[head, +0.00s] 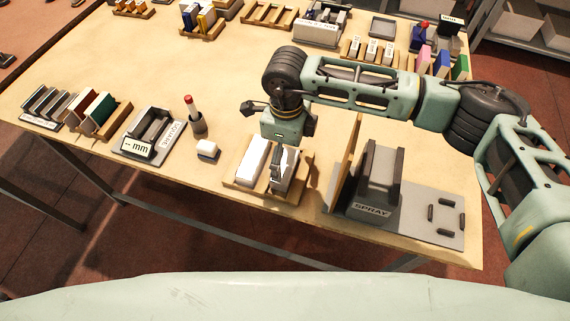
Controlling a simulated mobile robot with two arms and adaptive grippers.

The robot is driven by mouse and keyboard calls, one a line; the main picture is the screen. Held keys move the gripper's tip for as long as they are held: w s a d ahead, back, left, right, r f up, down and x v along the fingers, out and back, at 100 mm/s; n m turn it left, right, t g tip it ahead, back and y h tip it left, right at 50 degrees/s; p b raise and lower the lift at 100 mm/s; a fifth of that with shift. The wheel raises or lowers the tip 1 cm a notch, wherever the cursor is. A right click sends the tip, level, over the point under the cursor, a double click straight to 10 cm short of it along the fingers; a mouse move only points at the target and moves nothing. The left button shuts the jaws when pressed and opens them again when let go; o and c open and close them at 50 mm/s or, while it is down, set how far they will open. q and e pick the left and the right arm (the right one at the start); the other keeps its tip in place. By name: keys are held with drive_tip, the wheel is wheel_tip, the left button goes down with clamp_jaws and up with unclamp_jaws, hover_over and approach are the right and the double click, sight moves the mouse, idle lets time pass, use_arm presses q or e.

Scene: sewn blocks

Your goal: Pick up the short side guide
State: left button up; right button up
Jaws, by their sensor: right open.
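I cannot tell for sure which piece is the short side guide; no label for it is readable. My right gripper (279,168) is open and points down over a small wooden tray (240,185) at the table's front edge. The tray holds a white block (253,158) on the left and a pale grey piece (290,172) on the right. The gripper's fingers are at the grey piece and partly cover it; I cannot tell whether they touch it. My left gripper is not in view.
Right of the tray stands a grey fixture marked SPRAY (372,207) with a tall upright board. Racks line the back. The table's middle is clear.

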sight(285, 164)
drive_tip(key=f+p, duration=0.2)
drive_tip(key=f, duration=0.2)
drive_tip(key=shift+s+a+f+p, duration=0.1)
drive_tip(key=shift+s+a+p, duration=0.05)
drive_tip(key=shift+s+p, duration=0.2)
drive_tip(key=shift+w+f, duration=0.15)
drive_tip(key=shift+f, duration=0.3)
drive_tip(key=shift+r, duration=0.1)
drive_tip(key=c, duration=1.3)
